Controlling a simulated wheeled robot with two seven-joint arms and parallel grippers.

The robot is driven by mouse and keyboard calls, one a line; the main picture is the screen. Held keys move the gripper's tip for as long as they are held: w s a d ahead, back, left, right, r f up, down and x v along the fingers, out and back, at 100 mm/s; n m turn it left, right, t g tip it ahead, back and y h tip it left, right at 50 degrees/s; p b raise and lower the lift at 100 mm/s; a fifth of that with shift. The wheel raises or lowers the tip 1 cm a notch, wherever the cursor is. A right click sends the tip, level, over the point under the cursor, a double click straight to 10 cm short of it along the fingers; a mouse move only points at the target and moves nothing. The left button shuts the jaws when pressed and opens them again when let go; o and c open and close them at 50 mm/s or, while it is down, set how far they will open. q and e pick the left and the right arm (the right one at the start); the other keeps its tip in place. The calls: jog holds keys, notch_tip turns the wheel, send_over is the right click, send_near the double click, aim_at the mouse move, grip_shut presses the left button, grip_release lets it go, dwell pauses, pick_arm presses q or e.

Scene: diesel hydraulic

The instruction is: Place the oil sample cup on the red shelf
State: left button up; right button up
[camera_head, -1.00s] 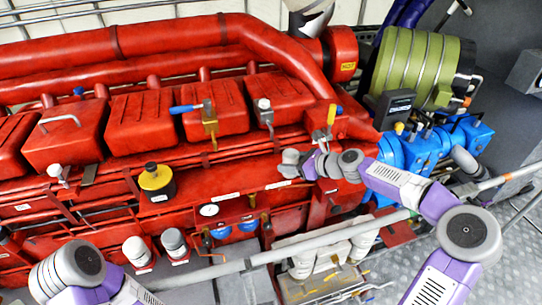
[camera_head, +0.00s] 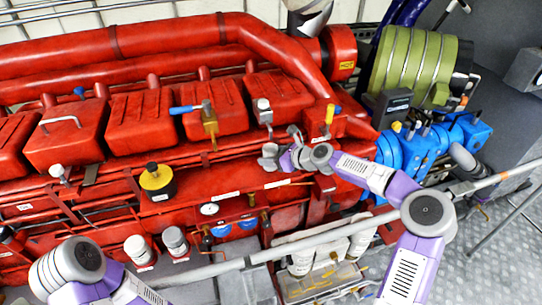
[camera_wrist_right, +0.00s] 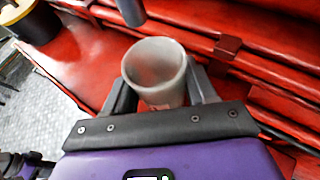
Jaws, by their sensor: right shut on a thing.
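The oil sample cup (camera_wrist_right: 157,72) is a pale grey open cup. In the right wrist view it is upright between the fingers of my right gripper (camera_wrist_right: 160,88), which is shut on it. In the head view my right gripper (camera_head: 280,157) holds the small grey cup (camera_head: 268,152) at the right part of the red shelf (camera_head: 225,183). The red shelf also shows in the right wrist view (camera_wrist_right: 90,65), below and beside the cup. I cannot tell whether the cup touches it. My left arm is at the lower left of the head view; its gripper is not seen.
A yellow and black canister (camera_head: 157,182) stands on the shelf to the left. A brass valve with a blue handle (camera_head: 208,125) and one with a grey knob (camera_head: 265,112) rise behind. The shelf between canister and cup looks clear.

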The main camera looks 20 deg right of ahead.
jog(key=shift+f, duration=0.15)
jog(key=o, duration=1.1)
jog(key=shift+c, duration=0.2)
jog(key=shift+r, duration=0.25)
jog(key=b+v, duration=0.1)
jog(key=v, duration=0.9)
jog(key=shift+s+d, duration=0.15)
jog(key=shift+d, duration=0.05)
jog(key=shift+s+d+r, duration=0.3)
jog(key=shift+s+d, duration=0.05)
jog(key=shift+s, duration=0.15)
